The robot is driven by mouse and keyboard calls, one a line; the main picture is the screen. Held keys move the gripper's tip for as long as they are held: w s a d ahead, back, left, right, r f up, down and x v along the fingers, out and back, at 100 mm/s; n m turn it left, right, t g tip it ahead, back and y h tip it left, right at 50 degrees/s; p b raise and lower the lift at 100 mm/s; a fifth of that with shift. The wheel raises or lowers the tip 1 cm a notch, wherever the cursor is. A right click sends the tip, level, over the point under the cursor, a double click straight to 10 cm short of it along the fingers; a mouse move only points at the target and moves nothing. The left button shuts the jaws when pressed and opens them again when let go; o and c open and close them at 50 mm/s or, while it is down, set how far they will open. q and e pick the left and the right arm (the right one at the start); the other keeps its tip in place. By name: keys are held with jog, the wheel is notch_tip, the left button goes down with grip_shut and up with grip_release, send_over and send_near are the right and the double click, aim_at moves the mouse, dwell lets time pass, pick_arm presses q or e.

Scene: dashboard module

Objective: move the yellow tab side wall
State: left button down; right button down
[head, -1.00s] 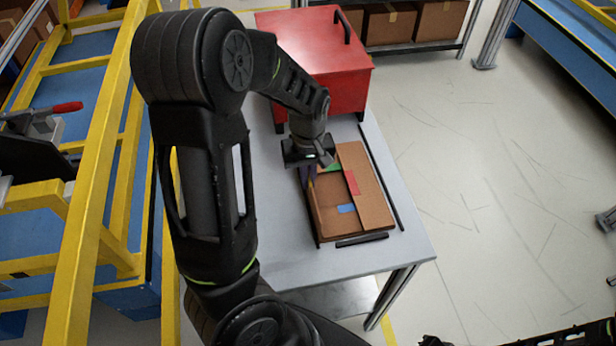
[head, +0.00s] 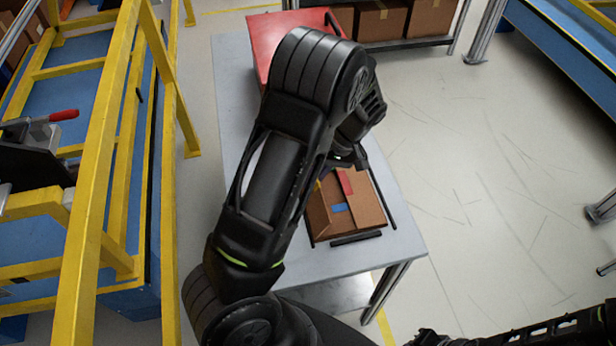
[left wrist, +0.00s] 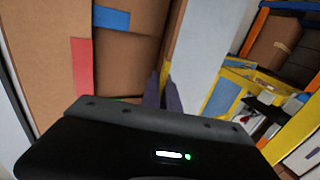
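An open cardboard box (head: 369,207) sits on the grey table, with a red tab (head: 345,182) and a blue tab (head: 340,207) on it. They also show in the left wrist view, red (left wrist: 82,65) and blue (left wrist: 111,17). The yellow tab (head: 318,185) is a small patch at the box's left side, partly hidden by my arm. The side wall (left wrist: 178,38) shows nearly edge-on in the left wrist view. My left gripper (left wrist: 162,76) has its dark fingers close together at this wall, near the yellow tab. In the head view my left arm hides the gripper.
Thin black rails (head: 356,238) lie along the box's front and right sides. A red case (head: 262,50) stands behind on the table (head: 290,258). A yellow frame (head: 88,200) stands at the left. The floor to the right is clear.

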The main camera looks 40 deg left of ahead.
pick_arm(q)
jog(key=shift+w+d+f+g+y, duration=0.25)
jog(key=shift+g+y, duration=0.15)
jog(key=shift+g, duration=0.1)
jog(key=c, duration=1.6)
grip_release()
jog(key=shift+w+r+b, duration=0.1)
jog(key=shift+r+b, duration=0.05)
jog(key=shift+b, duration=0.15)
jog(key=shift+w+d+r, duration=0.1)
jog(key=shift+d+r, duration=0.05)
jog(key=shift+r, duration=0.05)
jog(key=v, duration=0.7)
jog(key=shift+b, duration=0.4)
